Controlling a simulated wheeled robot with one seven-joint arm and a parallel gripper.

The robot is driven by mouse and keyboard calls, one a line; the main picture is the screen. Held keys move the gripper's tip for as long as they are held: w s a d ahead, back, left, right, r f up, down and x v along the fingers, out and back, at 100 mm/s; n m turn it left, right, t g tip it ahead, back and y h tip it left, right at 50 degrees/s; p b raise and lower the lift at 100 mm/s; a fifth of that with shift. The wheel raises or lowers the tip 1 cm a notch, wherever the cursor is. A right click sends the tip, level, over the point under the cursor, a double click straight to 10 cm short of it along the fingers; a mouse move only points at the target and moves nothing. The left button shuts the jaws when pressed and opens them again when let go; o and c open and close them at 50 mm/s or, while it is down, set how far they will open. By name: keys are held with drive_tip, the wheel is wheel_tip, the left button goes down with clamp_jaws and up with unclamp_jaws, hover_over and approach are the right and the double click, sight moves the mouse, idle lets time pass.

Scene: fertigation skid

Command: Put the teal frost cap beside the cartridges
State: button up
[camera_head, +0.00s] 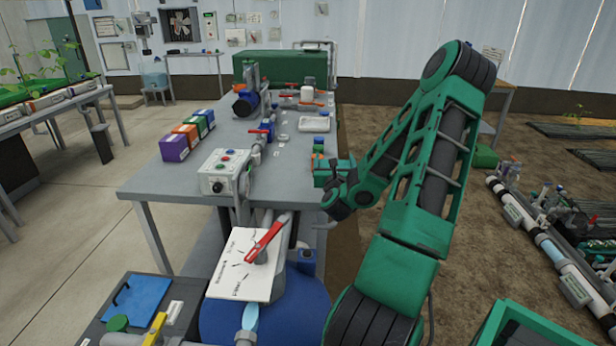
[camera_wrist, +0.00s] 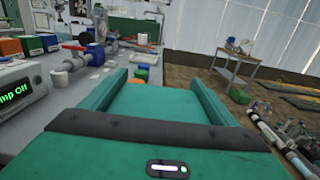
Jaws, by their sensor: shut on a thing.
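My gripper (camera_head: 330,174) is over the right edge of the grey bench in the head view. In the wrist view its two fingers (camera_wrist: 158,78) are wide apart, with a broad teal block, the frost cap (camera_wrist: 160,102), filling the space between them. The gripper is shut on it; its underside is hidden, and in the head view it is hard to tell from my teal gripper. The cartridges, a row of coloured boxes, stand on the bench's left side: purple (camera_head: 174,148), orange (camera_head: 187,131), then green and others behind. Orange (camera_wrist: 10,47) and green (camera_wrist: 33,45) ones show in the wrist view.
A white control box (camera_head: 224,171) stands on the near bench edge, between the cartridges and my gripper. Grey piping with a red valve handle (camera_head: 259,131) runs behind it. A small orange item (camera_wrist: 142,72) stands beyond my fingers. A white tray (camera_head: 314,126) lies farther back.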

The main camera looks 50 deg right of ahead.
drive_tip(key=w+f, duration=0.2)
drive_tip(key=w, duration=0.1)
drive_tip(key=w+a+f, duration=0.1)
drive_tip(key=w+f, duration=0.1)
drive_tip(key=w, duration=0.1)
drive_tip(key=w+f, duration=0.2)
drive_tip(key=w, duration=0.1)
drive_tip(key=shift+a+f, duration=0.15)
drive_tip(key=shift+a, duration=0.25)
drive_tip(key=shift+w+f, duration=0.1)
drive_tip(key=shift+f, duration=1.9)
drive_tip(key=shift+f, duration=0.1)
drive_tip(key=o, duration=1.1)
drive_tip(key=v, duration=0.7)
drive_tip(key=shift+a, duration=0.25)
